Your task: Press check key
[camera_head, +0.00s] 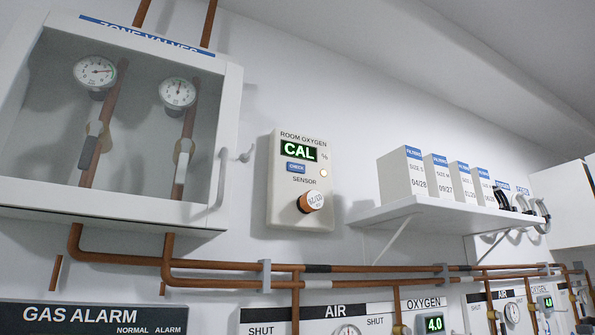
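A white room oxygen unit (279,207) hangs on the wall near the middle of the head view. Its blue check key (296,167) sits just below a dark display (299,152) that reads "CAL" in green letters. A small lit amber light (323,173) is to the right of the key. A round sensor cap (312,201) with an orange-brown side sticks out below the word "SENSOR". Neither of my grippers shows in this view.
A zone valves box (228,130) with a clear front and gauges is at the left. A shelf (440,212) with white filter boxes (410,172) is at the right. Copper pipes (215,283) run below the unit, above the gas alarm panel (90,317) and the air panel (270,314).

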